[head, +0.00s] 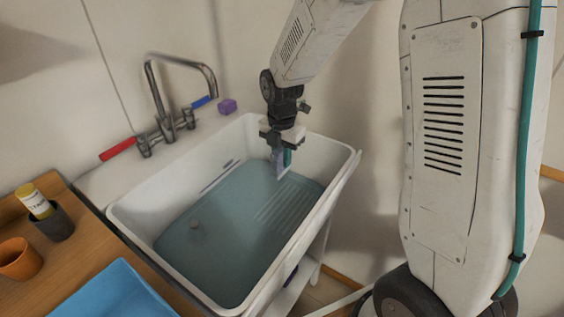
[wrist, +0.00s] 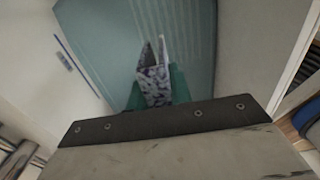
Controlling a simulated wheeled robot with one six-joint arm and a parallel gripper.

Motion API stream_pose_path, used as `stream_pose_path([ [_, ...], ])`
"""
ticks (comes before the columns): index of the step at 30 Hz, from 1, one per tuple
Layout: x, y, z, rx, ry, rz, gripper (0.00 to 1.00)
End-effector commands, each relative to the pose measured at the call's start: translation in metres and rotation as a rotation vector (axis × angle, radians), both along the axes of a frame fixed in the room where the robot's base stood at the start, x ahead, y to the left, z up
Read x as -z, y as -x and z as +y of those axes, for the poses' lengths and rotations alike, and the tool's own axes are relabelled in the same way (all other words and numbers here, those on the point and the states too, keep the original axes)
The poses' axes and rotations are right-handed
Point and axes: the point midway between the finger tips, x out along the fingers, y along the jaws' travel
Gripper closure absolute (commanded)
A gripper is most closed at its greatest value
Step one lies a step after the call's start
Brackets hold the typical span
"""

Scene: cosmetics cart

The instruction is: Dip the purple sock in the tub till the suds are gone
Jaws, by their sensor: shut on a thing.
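My gripper (head: 283,158) points down over the right rear part of the white tub (head: 134,203). Its teal fingers are shut on the purple sock (wrist: 155,88). In the wrist view the sock is folded between the fingers, dark purple with many pale specks that look like suds. In the head view the sock shows only as a small pale strip at the fingertips. The tub holds blue-green water (head: 235,222). The sock's lower end is at or just above the water; I cannot tell if it touches.
A tap with red and blue levers (head: 167,125) stands behind the tub, with a purple block (head: 228,105) on the ledge. At left, a wooden top holds an orange cup (head: 20,260), a dark cup with a yellow bottle (head: 36,203) and a blue tray (head: 112,295).

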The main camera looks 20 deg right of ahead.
Motion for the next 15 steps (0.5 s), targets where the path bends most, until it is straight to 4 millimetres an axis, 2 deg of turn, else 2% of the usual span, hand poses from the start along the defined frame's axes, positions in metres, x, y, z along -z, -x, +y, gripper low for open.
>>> stream_pose_path([
  [15, -0.042, -0.001, 0.0, 0.0, 0.0, -0.002, 0.97],
])
